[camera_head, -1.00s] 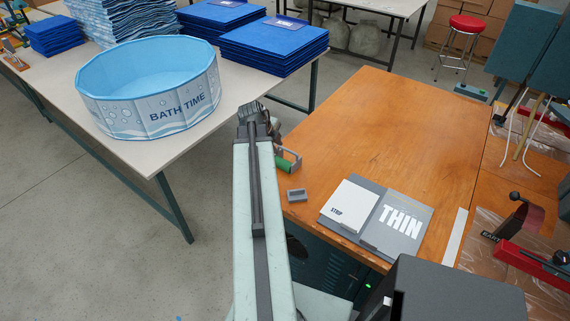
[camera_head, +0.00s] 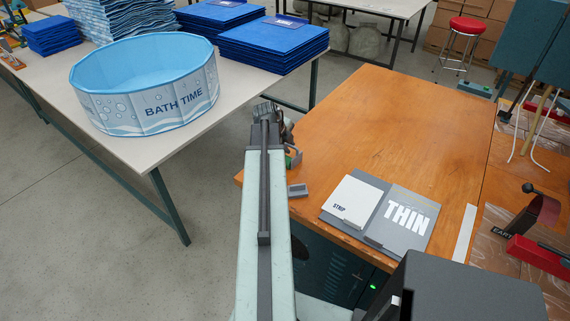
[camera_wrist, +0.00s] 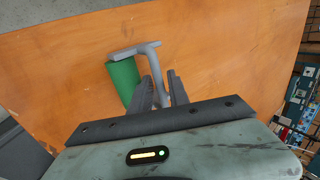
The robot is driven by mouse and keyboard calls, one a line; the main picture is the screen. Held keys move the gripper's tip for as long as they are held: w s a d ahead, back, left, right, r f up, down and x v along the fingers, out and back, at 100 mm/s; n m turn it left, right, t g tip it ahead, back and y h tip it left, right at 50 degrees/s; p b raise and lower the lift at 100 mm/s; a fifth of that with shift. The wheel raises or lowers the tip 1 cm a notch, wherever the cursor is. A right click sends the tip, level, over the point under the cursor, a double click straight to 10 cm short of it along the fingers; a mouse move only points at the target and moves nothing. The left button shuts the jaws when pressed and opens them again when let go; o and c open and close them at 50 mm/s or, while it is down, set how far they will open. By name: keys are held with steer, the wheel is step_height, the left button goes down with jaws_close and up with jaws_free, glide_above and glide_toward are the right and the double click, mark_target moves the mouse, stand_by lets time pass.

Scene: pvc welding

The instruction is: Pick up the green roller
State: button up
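The green roller (camera_wrist: 124,78) with its grey bent handle (camera_wrist: 154,62) lies on the wooden table (camera_wrist: 220,50). In the wrist view my gripper (camera_wrist: 161,80) is open, its two dark fingers apart, with part of the grey handle showing between or just beyond them. I cannot tell whether they touch it. The green cylinder is left of the fingers. In the head view my arm hides most of the roller (camera_head: 296,158), and my gripper (camera_head: 268,110) is at the table's left edge.
A grey table at left bears a blue bath tub (camera_head: 147,90) and stacked blue sheets (camera_head: 272,48).

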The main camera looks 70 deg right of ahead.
steer(key=shift+r, duration=0.1)
jaws_close()
stand_by(1.2)
